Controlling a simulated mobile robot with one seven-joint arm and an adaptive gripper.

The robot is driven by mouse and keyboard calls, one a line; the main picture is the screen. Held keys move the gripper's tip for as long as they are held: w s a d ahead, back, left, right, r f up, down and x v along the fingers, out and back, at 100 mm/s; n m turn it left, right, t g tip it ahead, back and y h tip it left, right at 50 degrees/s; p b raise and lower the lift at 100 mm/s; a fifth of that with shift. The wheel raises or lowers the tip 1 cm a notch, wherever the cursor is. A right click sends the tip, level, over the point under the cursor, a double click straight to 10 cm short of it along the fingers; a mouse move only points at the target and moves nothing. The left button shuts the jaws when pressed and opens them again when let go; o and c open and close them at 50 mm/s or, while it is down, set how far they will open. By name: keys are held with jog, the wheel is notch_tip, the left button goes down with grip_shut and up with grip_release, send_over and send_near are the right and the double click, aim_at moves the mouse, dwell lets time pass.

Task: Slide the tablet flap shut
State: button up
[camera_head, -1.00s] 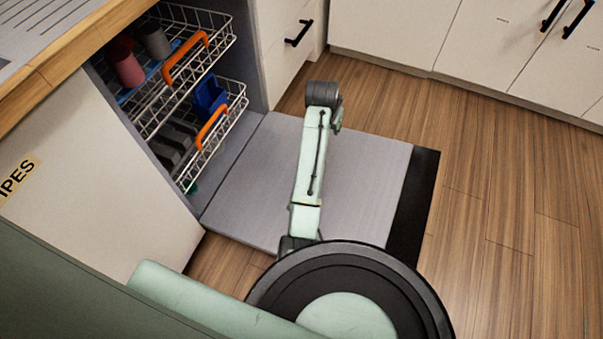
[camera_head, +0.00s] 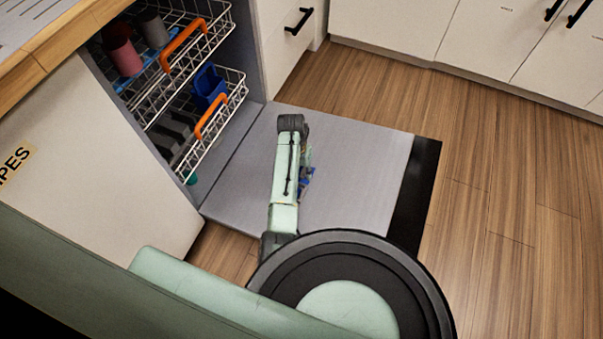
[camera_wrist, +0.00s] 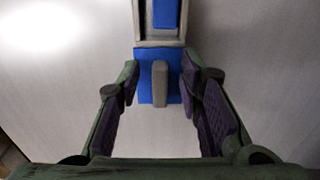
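The tablet flap is a blue plate (camera_wrist: 146,92) with an upright grey ridge (camera_wrist: 160,82), in the wrist view. It sits just below a grey-framed dispenser (camera_wrist: 139,22) on the door's inner face, which has a blue part inside its opening. My gripper (camera_wrist: 161,78) is open, with one finger either side of the ridge and a gap on both sides. I cannot tell how high the fingertips are above the plate. In the head view a bit of blue (camera_head: 307,181) shows beside my arm, which hides most of the dispenser and the gripper.
The dishwasher door (camera_head: 362,160) lies folded down flat. An upper rack (camera_head: 190,65) and a lower rack (camera_head: 222,125) stick out at the left with orange handles. White cabinets (camera_head: 400,25) stand at the back. The wooden floor (camera_head: 510,190) at the right is clear.

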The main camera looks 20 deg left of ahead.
jog(key=shift+f, duration=0.45)
jog(key=shift+c, duration=0.2)
grip_shut()
dwell(0.4)
